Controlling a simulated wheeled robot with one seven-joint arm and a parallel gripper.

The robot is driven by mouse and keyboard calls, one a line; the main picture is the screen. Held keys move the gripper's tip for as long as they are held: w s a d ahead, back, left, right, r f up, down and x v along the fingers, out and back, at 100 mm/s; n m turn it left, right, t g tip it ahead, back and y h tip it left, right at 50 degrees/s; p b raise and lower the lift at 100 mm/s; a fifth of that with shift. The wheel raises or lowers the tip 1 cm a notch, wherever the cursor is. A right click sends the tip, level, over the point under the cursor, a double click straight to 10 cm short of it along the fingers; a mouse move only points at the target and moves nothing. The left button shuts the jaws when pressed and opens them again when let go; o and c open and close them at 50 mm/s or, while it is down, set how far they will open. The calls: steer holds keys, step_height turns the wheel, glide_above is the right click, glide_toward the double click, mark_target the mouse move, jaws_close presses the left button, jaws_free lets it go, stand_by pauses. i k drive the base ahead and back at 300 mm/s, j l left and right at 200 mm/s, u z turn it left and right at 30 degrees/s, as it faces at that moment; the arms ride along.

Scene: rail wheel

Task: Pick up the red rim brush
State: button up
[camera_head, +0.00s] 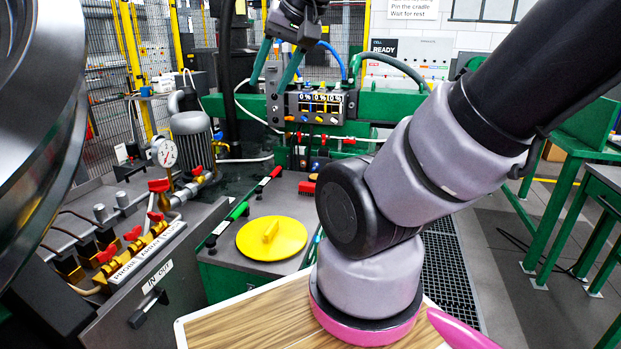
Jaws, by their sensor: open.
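A small red block with a dark lower edge, which looks like the red rim brush (306,187), lies on the dark top of the green cabinet, behind the yellow round lid. It is small in view, and part of its right side is close to my arm's elbow. My gripper (268,84) hangs at the top centre, pointing down, with its two teal fingers spread apart and nothing seen between them. It appears well above the brush and a little to its left.
The yellow lid (271,238) and a green-and-red rod (243,207) lie on the cabinet top. A control box (317,106) with dials stands behind. Left are a motor (193,138), a gauge (164,152) and red-handled valves (132,234). A large metal wheel (40,110) fills the left edge.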

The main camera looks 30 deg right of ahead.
mark_target(308, 189)
steer(key=z, duration=0.75)
